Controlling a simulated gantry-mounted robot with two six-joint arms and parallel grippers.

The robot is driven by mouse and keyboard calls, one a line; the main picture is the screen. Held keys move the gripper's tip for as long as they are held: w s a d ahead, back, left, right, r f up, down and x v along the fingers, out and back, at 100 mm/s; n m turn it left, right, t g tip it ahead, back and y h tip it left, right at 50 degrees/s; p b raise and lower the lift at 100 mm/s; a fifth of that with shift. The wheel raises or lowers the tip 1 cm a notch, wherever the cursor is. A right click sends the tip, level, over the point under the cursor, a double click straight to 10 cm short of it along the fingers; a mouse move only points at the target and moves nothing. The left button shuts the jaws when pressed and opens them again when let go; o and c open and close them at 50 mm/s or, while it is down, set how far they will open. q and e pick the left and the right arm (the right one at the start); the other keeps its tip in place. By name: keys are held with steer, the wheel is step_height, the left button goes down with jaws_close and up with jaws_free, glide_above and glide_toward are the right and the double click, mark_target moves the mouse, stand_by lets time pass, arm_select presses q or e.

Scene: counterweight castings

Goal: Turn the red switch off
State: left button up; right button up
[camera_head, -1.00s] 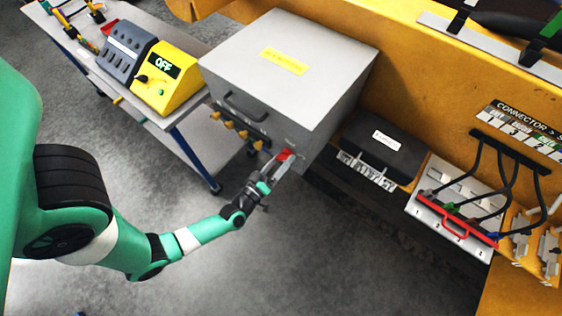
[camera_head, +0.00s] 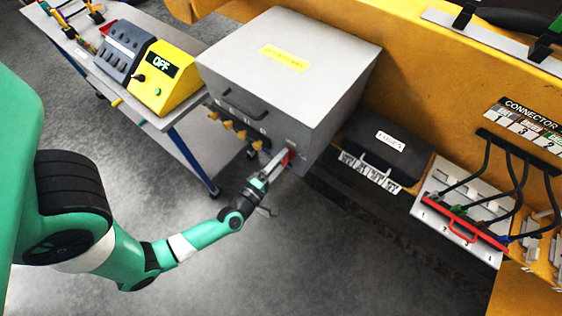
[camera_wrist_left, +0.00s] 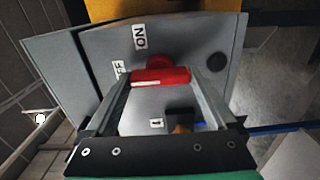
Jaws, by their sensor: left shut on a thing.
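The red switch (camera_head: 284,158) is on the front of the grey box (camera_head: 318,118), near its lower right corner. In the left wrist view the red handle (camera_wrist_left: 161,77) lies crosswise between my gripper's fingers, with a round red hub behind it. Labels reading "ON" (camera_wrist_left: 139,36) and a partly hidden one like "OFF" (camera_wrist_left: 119,70) are on the panel beside it. My left gripper (camera_head: 279,164) is shut on the red handle. My right gripper is not in view.
Yellow knobs (camera_head: 228,124) and a handle are on the same box front. A yellow unit showing "OFF" (camera_head: 160,66) stands on a cart at left. A black fuse box (camera_head: 385,145) and a cabled connector panel (camera_head: 460,220) are at right. Floor below is clear.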

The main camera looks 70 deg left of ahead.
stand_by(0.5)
arm_select(q)
steer(key=o, duration=1.1)
steer(key=shift+c, duration=0.2)
steer(key=shift+s+d, duration=0.1)
steer(key=p+v, duration=0.2)
steer(key=v, duration=0.9)
steer(key=shift+s+d, duration=0.1)
